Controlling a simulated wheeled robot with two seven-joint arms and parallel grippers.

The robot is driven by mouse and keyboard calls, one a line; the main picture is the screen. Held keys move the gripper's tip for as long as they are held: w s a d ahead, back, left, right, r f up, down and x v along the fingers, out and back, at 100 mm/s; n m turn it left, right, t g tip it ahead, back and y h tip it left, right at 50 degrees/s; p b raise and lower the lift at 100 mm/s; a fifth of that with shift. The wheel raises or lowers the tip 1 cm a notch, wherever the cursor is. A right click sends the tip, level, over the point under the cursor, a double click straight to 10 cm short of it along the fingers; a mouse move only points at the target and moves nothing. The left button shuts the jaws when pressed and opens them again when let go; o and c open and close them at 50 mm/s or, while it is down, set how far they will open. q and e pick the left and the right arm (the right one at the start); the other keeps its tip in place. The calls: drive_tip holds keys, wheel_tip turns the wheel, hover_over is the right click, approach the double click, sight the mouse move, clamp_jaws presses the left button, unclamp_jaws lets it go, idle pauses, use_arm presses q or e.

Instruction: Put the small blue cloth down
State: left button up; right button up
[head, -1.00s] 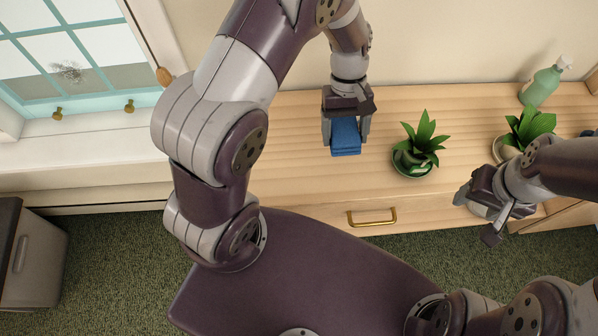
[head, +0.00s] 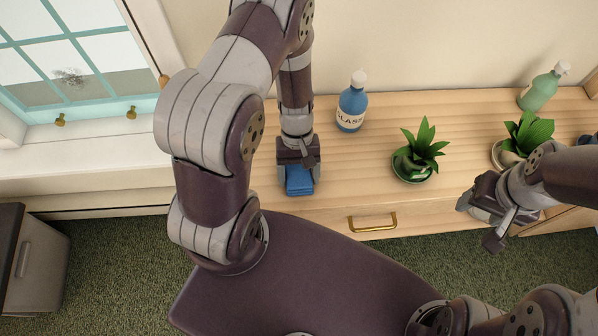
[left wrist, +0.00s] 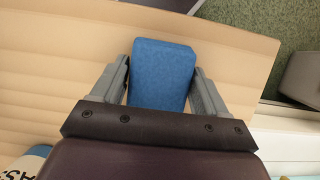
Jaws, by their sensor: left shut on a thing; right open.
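The small blue cloth (head: 299,181) is a folded block between the fingers of my left gripper (head: 298,186). My left gripper is shut on it, over the left part of the wooden dresser top, near its front edge. In the left wrist view the cloth (left wrist: 162,75) sits between both fingers, with the pale wood beneath. I cannot tell whether the cloth touches the wood. My right gripper (head: 478,222) is open and empty at the right, by the dresser's front edge.
Another plant (head: 526,132) and a green bottle (head: 542,88) stand further right. The wood between my left gripper and the first plant is clear.

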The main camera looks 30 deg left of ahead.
use_arm(q)
drive_tip(key=shift+f, duration=0.15)
drive_tip(key=o, duration=0.9)
drive_tip(key=shift+o, duration=0.2)
